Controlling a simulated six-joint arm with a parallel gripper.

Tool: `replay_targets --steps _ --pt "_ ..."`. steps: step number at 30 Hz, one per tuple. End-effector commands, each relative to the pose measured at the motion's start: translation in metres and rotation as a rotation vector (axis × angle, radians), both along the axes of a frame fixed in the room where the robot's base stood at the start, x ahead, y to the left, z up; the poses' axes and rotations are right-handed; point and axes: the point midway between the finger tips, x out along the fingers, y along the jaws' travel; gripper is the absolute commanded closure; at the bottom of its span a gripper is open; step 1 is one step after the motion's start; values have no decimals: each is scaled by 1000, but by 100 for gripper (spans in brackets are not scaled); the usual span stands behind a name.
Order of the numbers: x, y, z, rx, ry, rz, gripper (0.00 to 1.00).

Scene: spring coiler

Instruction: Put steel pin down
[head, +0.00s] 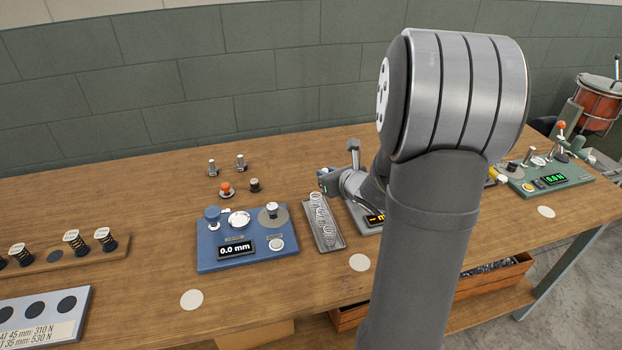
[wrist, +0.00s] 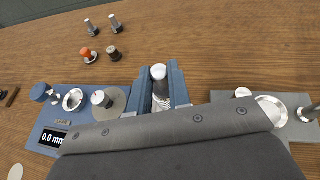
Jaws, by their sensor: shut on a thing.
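My gripper (wrist: 162,78) has two blue fingers shut on a steel pin (wrist: 158,72) with a rounded, shiny head. The pin looks upright between the fingers, and its lower end is hidden or merges with the coils behind it, so I cannot tell whether it touches anything. In the head view, my gripper (head: 325,181) is low over the bench, just behind a grey tray (head: 338,240) of springs. The held pin is too small and covered to make out there.
Two steel-topped pieces (head: 212,168) (head: 241,163), an orange-topped piece (head: 227,189) and a dark one (head: 255,185) stand left of my gripper. A blue gauge station (head: 210,262) reads 0.0 mm.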

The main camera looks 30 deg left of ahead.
Motion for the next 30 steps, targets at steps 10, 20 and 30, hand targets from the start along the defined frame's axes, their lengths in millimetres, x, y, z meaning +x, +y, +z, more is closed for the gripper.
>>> replay_targets --steps 10,20,30 --pt "35 19 8 -13 32 27 100" --pt "113 103 9 -58 81 32 100" --pt "149 148 11 -69 82 2 100"
